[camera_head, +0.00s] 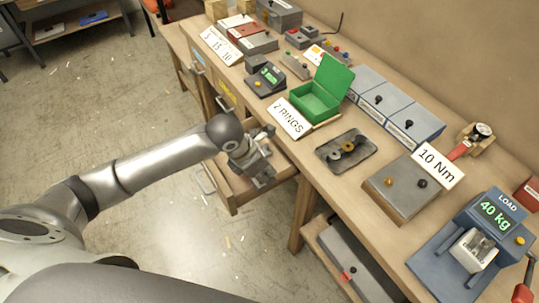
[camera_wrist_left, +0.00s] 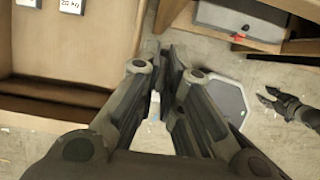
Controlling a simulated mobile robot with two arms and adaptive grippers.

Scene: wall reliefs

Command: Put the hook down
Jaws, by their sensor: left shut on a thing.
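My left gripper (camera_head: 262,178) is over the open wooden drawer (camera_head: 236,194) under the bench in the head view. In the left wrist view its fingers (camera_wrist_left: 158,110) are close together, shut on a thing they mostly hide. I take this for the hook, but its shape cannot be made out. The drawer (camera_wrist_left: 55,105) is at the left in the wrist view, with the floor below the fingertips. My right gripper (camera_wrist_left: 277,100) shows at the right edge of the wrist view, fingers apart and empty, above the floor.
The bench top (camera_head: 290,150) holds a "2 RINGS" card (camera_head: 290,118), an open green box (camera_head: 318,93), a dark tray (camera_head: 333,160) with rings, a "10 Nm" card (camera_head: 437,165) and a load gauge (camera_head: 494,213). A grey case (camera_head: 345,262) sits on the lower shelf.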

